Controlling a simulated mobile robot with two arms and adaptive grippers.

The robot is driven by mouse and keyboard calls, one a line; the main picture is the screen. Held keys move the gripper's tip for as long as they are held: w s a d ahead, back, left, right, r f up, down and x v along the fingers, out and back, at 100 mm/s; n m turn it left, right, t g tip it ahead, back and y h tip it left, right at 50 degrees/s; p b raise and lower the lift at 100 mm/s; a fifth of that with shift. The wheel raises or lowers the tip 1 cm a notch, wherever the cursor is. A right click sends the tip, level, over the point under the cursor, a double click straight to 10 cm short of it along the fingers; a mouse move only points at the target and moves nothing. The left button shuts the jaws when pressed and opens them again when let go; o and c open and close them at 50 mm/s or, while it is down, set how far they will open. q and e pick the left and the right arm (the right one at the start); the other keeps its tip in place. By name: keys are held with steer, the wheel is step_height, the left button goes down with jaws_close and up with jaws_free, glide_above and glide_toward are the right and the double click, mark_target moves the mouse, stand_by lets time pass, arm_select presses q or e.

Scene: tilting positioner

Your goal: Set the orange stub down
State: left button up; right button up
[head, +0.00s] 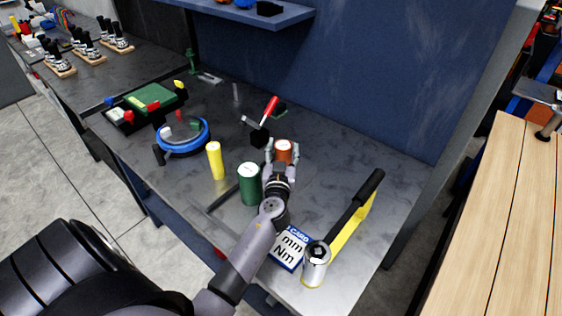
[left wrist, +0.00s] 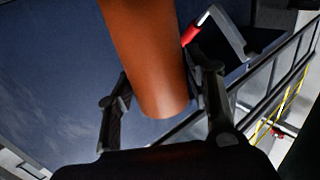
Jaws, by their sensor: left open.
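The orange stub (head: 283,149) is a short upright cylinder on the grey bench, near its middle. In the left wrist view the orange stub (left wrist: 150,60) is large and stands between the two fingers. My left gripper (head: 282,153) is open around the stub; in the left wrist view its fingers (left wrist: 164,98) flank it, with a narrow gap at the left finger. Contact on the right side and the stub's foot are hard to make out. My right gripper is in neither view.
A green cylinder (head: 249,184) and a yellow cylinder (head: 215,161) stand left of my left gripper. A blue ring fixture (head: 207,141) is farther left. A red-handled lever (head: 270,106) is just behind.

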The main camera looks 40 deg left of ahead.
arm_select(q)
steer(key=shift+s+d+f+p, duration=0.1)
steer(key=shift+p, duration=0.45)
steer(key=shift+s+d+f+b, duration=0.35)
steer(key=shift+s+f+b, duration=0.15)
steer(key=shift+f, duration=0.05)
steer(key=b+v, duration=0.1)
steer(key=v, duration=0.2)
steer(key=b+v, duration=0.1)
steer(key=v, duration=0.2)
steer(key=r+b+v, duration=0.1)
steer(key=v, duration=0.2)
steer(key=shift+s+d+r, duration=0.25)
steer(key=shift+s+r, duration=0.05)
steer(key=shift+s, duration=0.4)
